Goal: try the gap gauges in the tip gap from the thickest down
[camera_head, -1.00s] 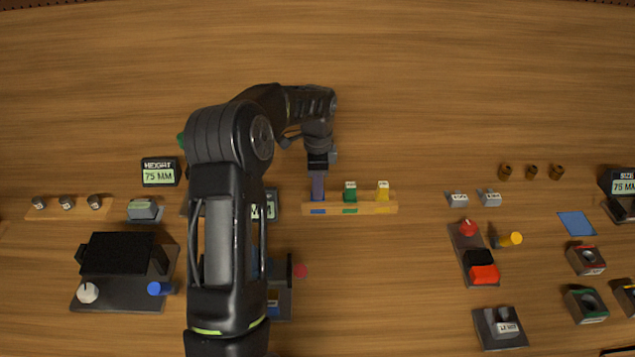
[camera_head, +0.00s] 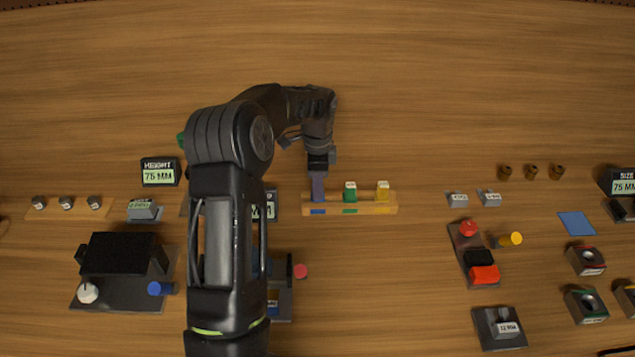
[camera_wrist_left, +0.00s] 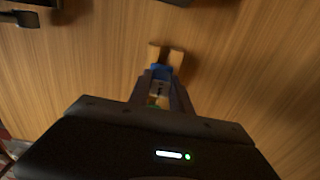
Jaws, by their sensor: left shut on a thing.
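A light wooden rack (camera_head: 331,209) with blue, green and yellow marks stands at the middle. A green gauge (camera_head: 350,191) and a yellow gauge (camera_head: 382,191) stand upright in it. My left gripper (camera_head: 318,197) points down at the rack's left place, above the blue mark. It is shut on a blue gauge, whose blue part (camera_wrist_left: 161,72) shows between the fingers in the left wrist view. The fingers hide most of this gauge in the head view, and I cannot tell whether it is still seated. A dark fixture (camera_head: 281,303) with a red knob is partly hidden behind my left arm.
A black device (camera_head: 118,258) with white and blue knobs stands at the left, near a height display (camera_head: 160,172). A switch box (camera_head: 480,262) and several small blocks stand at the right. The wood behind the rack is clear.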

